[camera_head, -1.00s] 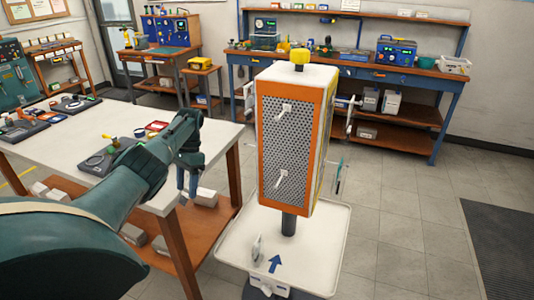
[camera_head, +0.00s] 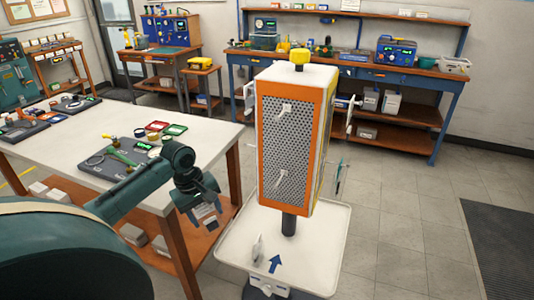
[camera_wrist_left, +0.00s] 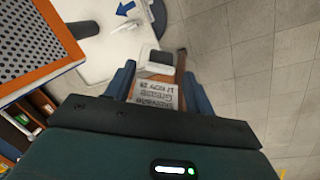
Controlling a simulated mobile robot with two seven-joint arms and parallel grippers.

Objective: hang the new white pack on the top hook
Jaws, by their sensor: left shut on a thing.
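My left gripper (camera_head: 205,206) is shut on a pack with a printed label, seen between its fingers in the left wrist view (camera_wrist_left: 156,95). In the head view only a small pale part of the pack (camera_head: 208,220) shows below the fingers. The gripper is left of the orange-framed perforated panel, apart from it and lower than the top hook. The top hook (camera_head: 284,111) is white and empty on the panel face. A similar lower hook (camera_head: 281,178) is also empty. My right gripper is not in view.
The panel stands on a post above a white tray (camera_head: 322,232) with a blue arrow. A small white item (camera_head: 258,247) is in the tray. A white table (camera_head: 60,165) with tools stands at the left. The floor at the right is clear.

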